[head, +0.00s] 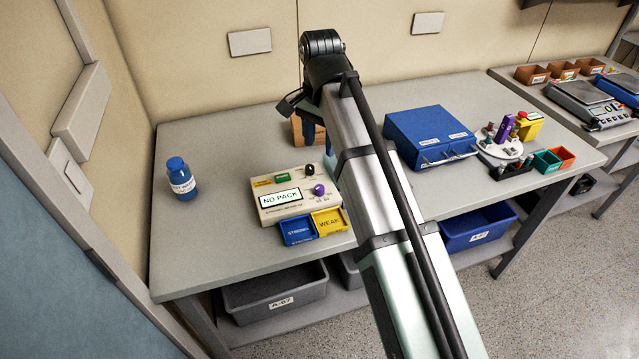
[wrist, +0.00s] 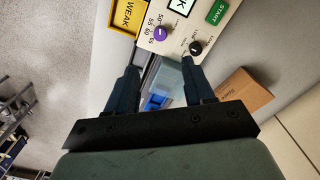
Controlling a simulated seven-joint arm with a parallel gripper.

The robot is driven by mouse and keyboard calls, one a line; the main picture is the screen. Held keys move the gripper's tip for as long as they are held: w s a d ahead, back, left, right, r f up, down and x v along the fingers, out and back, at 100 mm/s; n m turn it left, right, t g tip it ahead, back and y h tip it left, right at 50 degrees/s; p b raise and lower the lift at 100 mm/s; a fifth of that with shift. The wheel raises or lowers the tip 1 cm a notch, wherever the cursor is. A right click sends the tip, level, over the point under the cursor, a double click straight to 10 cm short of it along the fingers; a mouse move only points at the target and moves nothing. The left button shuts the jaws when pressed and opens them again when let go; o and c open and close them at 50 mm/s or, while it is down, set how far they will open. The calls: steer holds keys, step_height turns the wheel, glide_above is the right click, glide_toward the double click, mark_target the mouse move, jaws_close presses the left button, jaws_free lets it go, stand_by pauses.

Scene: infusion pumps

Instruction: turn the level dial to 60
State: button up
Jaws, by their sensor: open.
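The beige pump (head: 270,211) stands on the bench, with its display reading "NO PACK". A purple dial (head: 319,190) and a black dial (head: 309,169) sit on its right side. In the wrist view the purple dial (wrist: 160,34) has small numbers around it, including 50, 55 and 60; its exact setting is too small to tell. The black dial (wrist: 196,47) is beside it, its label hard to read. My gripper (wrist: 160,66) is open, with its fingertips near the two dials and apart from the purple one. In the head view my arm partly hides the gripper.
A blue tray (head: 296,231) and a yellow "WEAK" tray (head: 328,222) adjoin the pump's front. A translucent, blue-marked object (wrist: 158,98) shows between my fingers. A brown box (wrist: 245,88) stands nearby. A blue-capped bottle (head: 181,179) stands left; a blue case (head: 428,130) stands right.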

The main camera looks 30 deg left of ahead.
mark_target(319, 187)
step_height(319, 187, down, 14)
steer(key=shift+s+r, duration=0.1)
steer(key=shift+s, duration=0.05)
stand_by(0.6)
jaws_close()
stand_by(0.5)
